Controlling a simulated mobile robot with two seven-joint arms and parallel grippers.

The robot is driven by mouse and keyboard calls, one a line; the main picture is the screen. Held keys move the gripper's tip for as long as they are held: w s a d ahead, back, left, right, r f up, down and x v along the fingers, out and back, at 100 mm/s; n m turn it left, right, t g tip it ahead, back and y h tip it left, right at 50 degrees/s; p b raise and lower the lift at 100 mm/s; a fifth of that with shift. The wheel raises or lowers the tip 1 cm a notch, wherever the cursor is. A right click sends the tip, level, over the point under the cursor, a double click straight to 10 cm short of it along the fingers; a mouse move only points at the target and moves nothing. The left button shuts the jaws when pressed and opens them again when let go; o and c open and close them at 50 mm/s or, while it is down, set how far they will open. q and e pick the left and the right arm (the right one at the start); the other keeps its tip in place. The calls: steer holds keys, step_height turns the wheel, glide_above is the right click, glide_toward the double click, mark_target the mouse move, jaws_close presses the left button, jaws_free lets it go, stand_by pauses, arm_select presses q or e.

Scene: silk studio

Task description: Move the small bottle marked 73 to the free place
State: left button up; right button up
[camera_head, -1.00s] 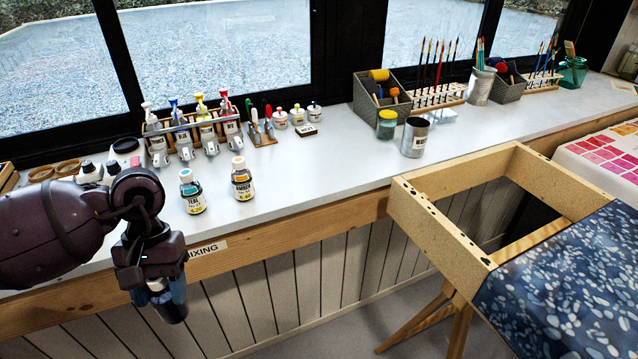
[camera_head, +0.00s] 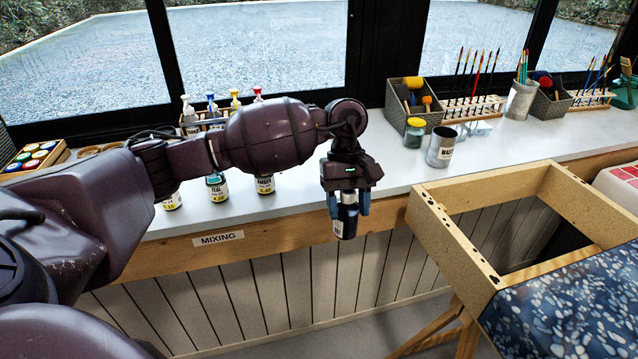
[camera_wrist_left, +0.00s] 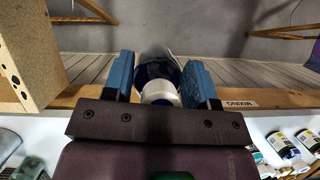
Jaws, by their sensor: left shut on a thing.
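My left gripper (camera_head: 349,207) is shut on a small dark blue bottle (camera_head: 346,222) with a pale label. It holds the bottle upright in the air, in front of the wooden counter edge. In the left wrist view the bottle (camera_wrist_left: 158,78) shows its white cap between the blue fingers (camera_wrist_left: 160,82). Its number cannot be read. The teal bottle (camera_head: 217,190) and the amber bottle (camera_head: 265,185) stand on the counter (camera_head: 395,172), partly behind my arm, with another small bottle (camera_head: 173,202) to their left. My right gripper is not in view.
Pump bottles stand behind my arm. A wooden frame (camera_head: 440,230) is to the right of the gripper. The counter's front strip right of the amber bottle looks bare.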

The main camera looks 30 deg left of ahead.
arm_select(q)
steer(key=w+a+r+n+t+y+p, duration=0.15)
steer(key=w+a+r+n+t, duration=0.25)
steer(key=w+a+r+n, duration=0.75)
steer(key=w+a+r+n+t+y, duration=0.2)
steer(key=w+a+r+n+t, duration=0.45)
steer(key=n, duration=1.05)
steer(key=shift+s+a+f+g+b, duration=0.25)
steer(key=shift+s+f+g, duration=0.2)
steer(key=shift+f, duration=3)
steer(key=shift+s+a+f+g+b, duration=0.2)
steer(key=shift+s+f+g+b, duration=0.25)
steer(key=shift+f, duration=3)
steer(key=shift+s+a+f+g+b, duration=0.25)
steer(key=shift+s+f+g, duration=0.2)
steer(key=shift+f, duration=3.4)
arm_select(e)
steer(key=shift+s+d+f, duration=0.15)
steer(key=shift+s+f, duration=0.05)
